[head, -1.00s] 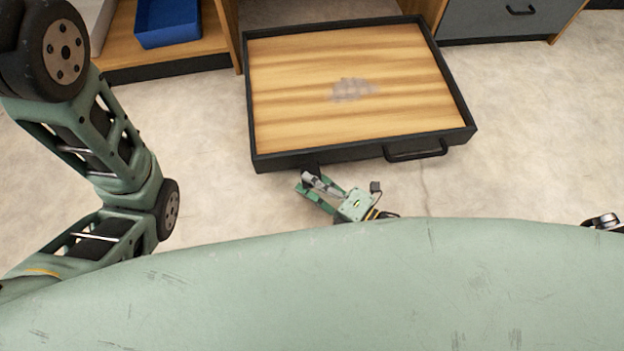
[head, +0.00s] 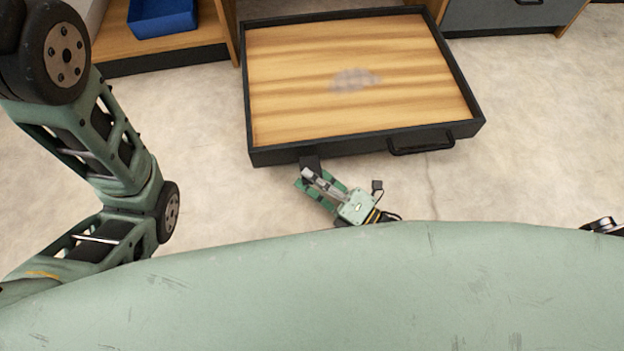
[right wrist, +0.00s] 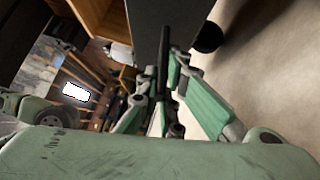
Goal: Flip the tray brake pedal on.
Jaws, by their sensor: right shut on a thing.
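The tray (head: 290,149) is a low wooden-topped box with a black rim and a front handle, standing out from the cabinets in the head view. A black pedal-like piece (head: 310,163) sticks out from its front, left of the handle. My right gripper (head: 307,179) reaches up to that piece from below. In the right wrist view the fingers (right wrist: 168,84) are closed around a thin dark lever (right wrist: 163,62), which I take for the brake pedal. The tray's dark front panel (right wrist: 178,28) is just beyond. My left arm shows at the left, but its gripper is out of view.
A black caster wheel (right wrist: 207,38) sits under the tray, right of the fingers. A blue bin (head: 162,14) stands on a wooden shelf at the back left. A grey drawer cabinet (head: 495,14) is at the back right. Pale floor is clear right of the tray.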

